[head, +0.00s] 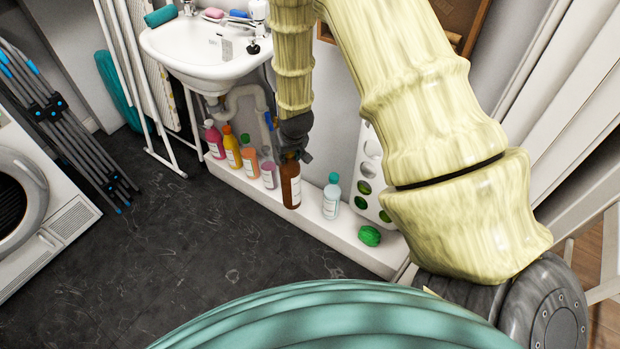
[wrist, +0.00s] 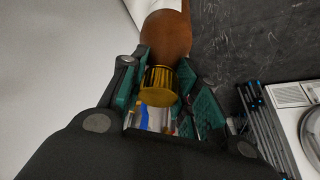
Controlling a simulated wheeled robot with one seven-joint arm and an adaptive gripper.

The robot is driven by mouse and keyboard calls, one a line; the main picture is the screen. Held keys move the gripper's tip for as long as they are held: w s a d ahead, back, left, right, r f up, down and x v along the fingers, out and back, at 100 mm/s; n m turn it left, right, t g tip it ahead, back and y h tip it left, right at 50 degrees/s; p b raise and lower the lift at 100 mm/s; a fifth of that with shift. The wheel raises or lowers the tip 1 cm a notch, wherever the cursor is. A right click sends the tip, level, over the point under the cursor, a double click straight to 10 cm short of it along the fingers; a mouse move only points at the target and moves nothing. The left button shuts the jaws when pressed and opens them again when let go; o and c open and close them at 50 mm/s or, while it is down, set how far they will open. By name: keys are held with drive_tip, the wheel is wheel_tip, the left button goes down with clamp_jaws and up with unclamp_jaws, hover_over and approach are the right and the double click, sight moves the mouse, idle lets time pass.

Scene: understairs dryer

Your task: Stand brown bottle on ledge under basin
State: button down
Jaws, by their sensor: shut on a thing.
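The brown bottle (head: 290,186) with a white label is upright in my gripper (head: 293,152). In the wrist view my gripper (wrist: 162,98) is shut around its gold cap (wrist: 160,86), with the brown body (wrist: 166,38) beyond. The bottle is over or at the white ledge (head: 310,232); I cannot tell whether its base touches. The ledge runs along the wall below the white basin (head: 200,62). The gripper hides the bottle's top in the head view.
Pink (head: 213,140), yellow (head: 232,147), orange (head: 250,160) and purple (head: 268,172) bottles stand left of the brown one. A pale blue bottle (head: 331,196) and green object (head: 369,236) are to the right. A drying rack (head: 60,110) and dryer (head: 35,205) stand left.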

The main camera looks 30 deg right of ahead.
drive_tip(key=shift+w+d+f+m+b, duration=0.85)
drive_tip(key=shift+w+d+b, duration=0.3)
drive_tip(key=shift+d+b, duration=3.35)
wheel_tip(320, 180, down, 10)
drive_tip(key=b, duration=0.3)
drive_tip(key=shift+d+h, duration=0.2)
drive_tip(key=shift+h, duration=0.2)
drive_tip(key=c, duration=1)
unclamp_jaws()
drive_tip(key=shift+r, duration=0.1)
